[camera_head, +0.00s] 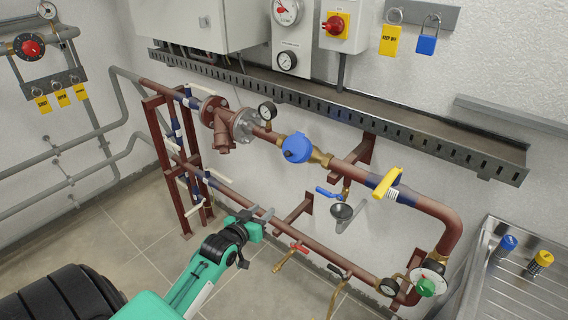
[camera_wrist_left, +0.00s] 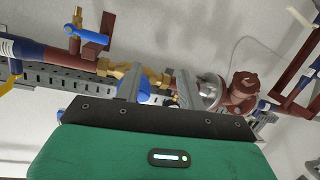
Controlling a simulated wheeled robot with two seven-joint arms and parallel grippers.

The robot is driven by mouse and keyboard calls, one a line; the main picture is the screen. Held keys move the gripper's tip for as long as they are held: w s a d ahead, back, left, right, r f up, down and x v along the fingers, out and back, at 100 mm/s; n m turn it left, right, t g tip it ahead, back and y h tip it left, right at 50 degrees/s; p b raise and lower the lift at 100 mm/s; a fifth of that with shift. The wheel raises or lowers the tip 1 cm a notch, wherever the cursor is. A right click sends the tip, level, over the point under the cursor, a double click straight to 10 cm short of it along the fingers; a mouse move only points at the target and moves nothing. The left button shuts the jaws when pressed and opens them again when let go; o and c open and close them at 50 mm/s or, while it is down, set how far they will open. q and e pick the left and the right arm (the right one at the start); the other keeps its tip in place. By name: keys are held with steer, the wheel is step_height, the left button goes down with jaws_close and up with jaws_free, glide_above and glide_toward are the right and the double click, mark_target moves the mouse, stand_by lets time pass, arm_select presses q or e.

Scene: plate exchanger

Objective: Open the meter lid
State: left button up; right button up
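The meter (camera_head: 297,148) has a round blue body on the upper red-brown pipe, between brass fittings. Its blue top looks like a closed lid, with no dial face showing. My left gripper (camera_head: 263,212) is below and to the left of the meter in the head view, apart from it. In the left wrist view the two fingers of my left gripper (camera_wrist_left: 158,88) are spread and hold nothing. The blue meter (camera_wrist_left: 148,84) shows beyond and between them, partly hidden by one finger and the gripper body. My right gripper is not in view.
A pressure gauge (camera_head: 267,111) stands left of the meter, and a yellow valve handle (camera_head: 387,182) is on the pipe to its right. A blue-handled valve (camera_head: 329,193) hangs below. A slotted cable tray (camera_head: 345,108) runs above. The lower pipe (camera_head: 252,213) passes near my left gripper.

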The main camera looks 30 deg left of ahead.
arm_select(q)
steer(key=t, duration=0.2)
glide_toward(287, 153)
steer(key=s, duration=0.5)
steer(key=w+p, duration=0.1)
steer(key=w, duration=0.3)
steer(key=w+p, duration=0.1)
steer(key=w, duration=0.3)
steer(key=w+p, duration=0.2)
steer(key=w, duration=0.2)
steer(key=shift+w+a, duration=0.35)
steer(key=shift+w+f, duration=0.1)
steer(key=shift+w, duration=0.35)
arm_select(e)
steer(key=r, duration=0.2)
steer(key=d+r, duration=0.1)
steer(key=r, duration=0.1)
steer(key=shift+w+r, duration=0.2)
arm_select(q)
jaws_close()
